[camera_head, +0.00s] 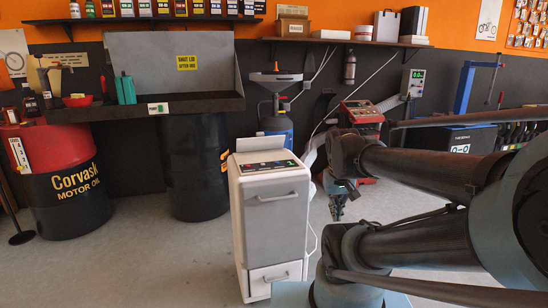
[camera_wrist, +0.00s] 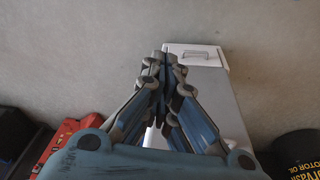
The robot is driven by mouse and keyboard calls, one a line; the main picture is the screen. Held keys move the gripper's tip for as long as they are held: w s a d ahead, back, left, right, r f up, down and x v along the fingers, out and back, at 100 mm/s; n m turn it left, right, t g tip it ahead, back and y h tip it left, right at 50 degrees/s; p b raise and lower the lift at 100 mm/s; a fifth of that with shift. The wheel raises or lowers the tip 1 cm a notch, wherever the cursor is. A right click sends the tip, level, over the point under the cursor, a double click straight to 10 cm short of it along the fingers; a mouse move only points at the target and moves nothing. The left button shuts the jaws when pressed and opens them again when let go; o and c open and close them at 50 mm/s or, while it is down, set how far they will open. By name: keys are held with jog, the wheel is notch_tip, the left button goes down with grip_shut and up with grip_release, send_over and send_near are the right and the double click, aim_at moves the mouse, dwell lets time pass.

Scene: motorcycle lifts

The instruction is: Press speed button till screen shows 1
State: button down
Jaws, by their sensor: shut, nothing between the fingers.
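A white cabinet (camera_head: 272,215) stands on the floor near the middle of the head view. Its sloped top carries a control panel (camera_head: 266,166) with small green and red marks. The panel is too small to read, and I cannot make out a speed button or a number on it. The same cabinet shows in the wrist view (camera_wrist: 196,57), partly behind my gripper. My gripper (camera_wrist: 166,54) is shut and empty, its fingers together, in front of the cabinet in that view. No contact with a button shows.
A wall box (camera_head: 413,76) with a green display hangs at the right. A red-topped machine (camera_head: 361,113) stands behind the cabinet. My arm fills the right side. Floor is clear left of the cabinet.

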jog(key=shift+y, duration=0.4)
jog(key=s+f, duration=0.3)
jog(key=shift+s+a, duration=0.2)
jog(key=shift+a, duration=0.05)
jog(key=c, duration=2.3)
grip_release()
